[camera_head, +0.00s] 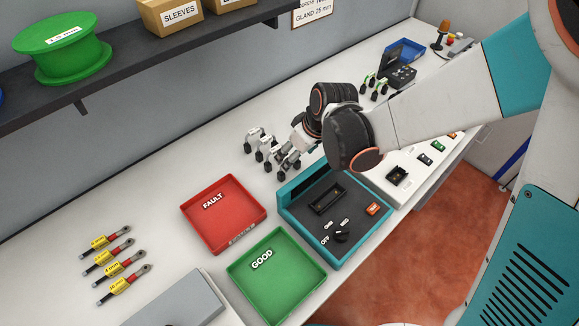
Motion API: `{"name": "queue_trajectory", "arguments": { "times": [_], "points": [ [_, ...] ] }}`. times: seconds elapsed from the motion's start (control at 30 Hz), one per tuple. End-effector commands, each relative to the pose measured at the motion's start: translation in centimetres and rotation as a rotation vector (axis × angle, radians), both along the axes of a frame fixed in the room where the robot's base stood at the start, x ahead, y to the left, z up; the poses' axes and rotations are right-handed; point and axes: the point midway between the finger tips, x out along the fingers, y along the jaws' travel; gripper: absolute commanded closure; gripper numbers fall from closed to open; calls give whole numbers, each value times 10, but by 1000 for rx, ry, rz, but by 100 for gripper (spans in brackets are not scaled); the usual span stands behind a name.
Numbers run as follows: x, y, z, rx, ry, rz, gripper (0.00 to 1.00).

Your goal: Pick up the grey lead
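Several small leads with pale grey loops and black ends (254,141) stand on the white bench left of my gripper, behind the red tray. They look like the grey leads, and the one nearest my gripper partly overlaps it in the picture. My gripper (290,157) points down and left over the bench at these leads. Its fingers are small and dark here, so I cannot tell whether they are open or touching a lead. My wrist and forearm hide the bench behind them.
A red FAULT tray (256,190), a green GOOD tray (316,273) and a teal-edged tester (350,255) stand in front. Yellow-tagged red leads (118,255) lie left. Green-looped leads (374,86) stand behind my arm. A dark shelf (130,62) overhangs the back.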

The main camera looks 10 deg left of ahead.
Motion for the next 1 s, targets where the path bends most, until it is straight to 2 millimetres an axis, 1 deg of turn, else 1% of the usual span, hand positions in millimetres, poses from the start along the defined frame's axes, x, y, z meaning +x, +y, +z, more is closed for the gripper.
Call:
{"name": "queue_trajectory", "arguments": {
  "times": [0.2,0.33,0.4,0.6,0.77,1.0],
  "points": [
    [10,14,-26,0,0,1,32],
    [14,19,-41,0,0,0,32],
    [15,19,-44,0,0,0,32],
    [15,20,-42,0,0,-1,32],
    [15,20,-42,0,0,-1,68],
    [15,20,-42,0,0,-1,70]
  ]
}}
